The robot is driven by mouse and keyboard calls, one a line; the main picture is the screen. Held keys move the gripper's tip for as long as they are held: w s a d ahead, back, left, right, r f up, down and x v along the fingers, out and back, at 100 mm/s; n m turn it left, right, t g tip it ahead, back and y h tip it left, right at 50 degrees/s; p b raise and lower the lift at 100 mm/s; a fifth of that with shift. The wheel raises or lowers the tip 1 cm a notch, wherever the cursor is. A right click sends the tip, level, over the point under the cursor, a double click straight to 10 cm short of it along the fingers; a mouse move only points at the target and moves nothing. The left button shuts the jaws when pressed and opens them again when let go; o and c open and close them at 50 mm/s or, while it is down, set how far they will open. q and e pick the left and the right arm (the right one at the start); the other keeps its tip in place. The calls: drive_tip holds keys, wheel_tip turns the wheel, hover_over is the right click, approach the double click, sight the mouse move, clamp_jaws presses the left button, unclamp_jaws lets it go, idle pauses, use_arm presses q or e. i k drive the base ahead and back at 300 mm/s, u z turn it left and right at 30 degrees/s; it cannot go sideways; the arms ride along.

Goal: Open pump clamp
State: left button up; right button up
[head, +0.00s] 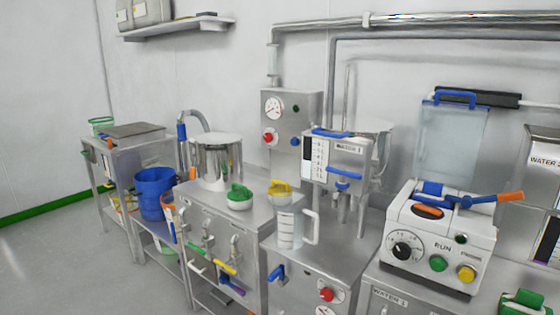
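The white pump (436,237) stands on a steel bench at the right of the head view. Its front has a black dial, a green button marked RUN and a yellow button. On its top lies the blue clamp lever (465,200) with an orange end (510,196) pointing right; it lies nearly level. An orange oval part (428,211) sits on the pump's upper front. Whether the clamp is latched is too small to tell. Neither of my grippers shows in the head view.
Left of the pump stand a graduated jug (290,228), a WATER 1 unit (337,158) with blue handles, and a steel pot (216,160). A clear panel with a blue handle (452,140) rises behind the pump. A green object (522,303) is at the bottom right. Open floor lies left.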

sight(467, 202)
drive_tip(key=z, duration=0.8)
drive_tip(key=i, duration=0.4)
drive_tip(key=z, duration=0.05)
